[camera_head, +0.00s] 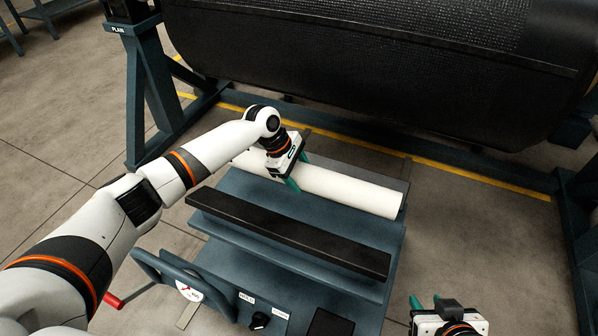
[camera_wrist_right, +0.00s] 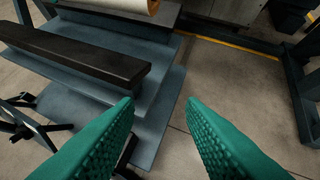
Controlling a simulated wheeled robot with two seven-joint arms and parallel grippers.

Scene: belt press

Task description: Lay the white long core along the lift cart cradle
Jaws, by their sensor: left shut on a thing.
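The white long core (camera_head: 345,189) lies lengthwise over the far part of the blue-grey lift cart (camera_head: 335,213), roughly parallel to the cart's black padded rail (camera_head: 290,232). My left gripper (camera_head: 297,172) is shut on the core left of its middle, with green fingers on either side. I cannot tell whether the core rests on the cradle or hangs just above it; its underside is hidden. The core's right end also shows at the top of the right wrist view (camera_wrist_right: 140,5). My right gripper (camera_head: 426,301) is open and empty, right of the cart; its green fingers are apart in the wrist view (camera_wrist_right: 160,102).
A large black belt roll (camera_head: 390,65) hangs in a blue-grey frame behind the cart. A yellow floor line (camera_head: 450,164) runs in front of it. The cart's near side has a gauge (camera_head: 188,291), a knob (camera_head: 259,321) and a red-handled lever (camera_head: 113,300).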

